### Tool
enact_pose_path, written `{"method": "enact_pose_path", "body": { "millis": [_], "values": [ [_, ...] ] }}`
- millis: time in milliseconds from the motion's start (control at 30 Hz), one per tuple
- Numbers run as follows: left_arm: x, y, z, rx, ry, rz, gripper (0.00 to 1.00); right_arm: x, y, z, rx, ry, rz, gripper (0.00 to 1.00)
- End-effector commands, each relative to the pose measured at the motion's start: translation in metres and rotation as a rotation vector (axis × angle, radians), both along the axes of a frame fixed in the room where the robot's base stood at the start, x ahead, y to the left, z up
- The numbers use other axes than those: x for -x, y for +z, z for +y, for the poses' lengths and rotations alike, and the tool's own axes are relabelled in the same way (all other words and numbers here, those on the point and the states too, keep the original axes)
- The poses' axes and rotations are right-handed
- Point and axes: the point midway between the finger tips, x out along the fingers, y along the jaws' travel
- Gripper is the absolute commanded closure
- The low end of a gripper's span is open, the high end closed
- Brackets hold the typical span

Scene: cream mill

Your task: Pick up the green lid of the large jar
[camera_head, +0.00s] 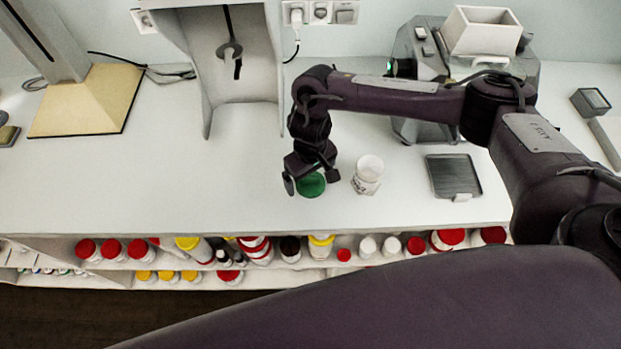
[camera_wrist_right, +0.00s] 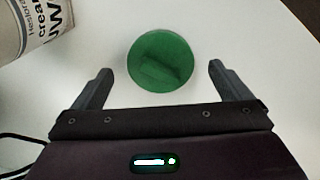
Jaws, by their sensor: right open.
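The green lid (camera_head: 312,184) lies on the white worktop, below and at my right gripper (camera_head: 312,183) in the head view. In the right wrist view the round green lid (camera_wrist_right: 160,61) sits ahead of and centred between the two fingers of my right gripper (camera_wrist_right: 160,80). These fingers are open, one on each side, with clear space to the lid. A white jar (camera_head: 367,176) with a printed label stands upright just right of the lid. Part of this jar (camera_wrist_right: 36,28) shows at the upper left of the right wrist view. My left gripper is not in view.
A flat black-topped device (camera_head: 454,175) lies right of the jar. A grey machine with a white hopper (camera_head: 482,32) stands behind. A tall white stand (camera_head: 230,55) is at the back. Shelves below the worktop's front edge hold several jars with coloured lids (camera_head: 256,247).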

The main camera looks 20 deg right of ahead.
Motion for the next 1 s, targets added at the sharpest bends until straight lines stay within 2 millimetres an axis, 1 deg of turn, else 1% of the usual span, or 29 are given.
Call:
{"method": "enact_pose_path", "body": {
  "millis": [100, 300, 333, 600, 700, 1000],
  "values": [
    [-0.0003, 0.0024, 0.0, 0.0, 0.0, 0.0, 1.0, 0.0008, -0.009, -0.0005, 0.001, 0.001, 0.001, 0.03],
    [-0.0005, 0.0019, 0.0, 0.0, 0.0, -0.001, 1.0, 0.0005, -0.0105, -0.0002, 0.0, 0.001, 0.0, 0.03],
    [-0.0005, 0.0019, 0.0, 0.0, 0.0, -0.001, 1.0, 0.0005, -0.0104, -0.0002, 0.0, 0.001, 0.0, 0.04],
    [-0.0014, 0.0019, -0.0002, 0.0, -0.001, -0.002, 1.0, 0.0005, -0.0101, -0.0002, 0.0, 0.001, -0.001, 0.39],
    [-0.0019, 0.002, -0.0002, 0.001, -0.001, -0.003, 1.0, 0.0005, -0.0101, -0.0002, 0.0, 0.001, -0.001, 0.5],
    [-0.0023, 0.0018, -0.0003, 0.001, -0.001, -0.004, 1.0, 0.0003, -0.009, -0.0001, 0.0, 0.002, -0.001, 0.5]
  ]
}}
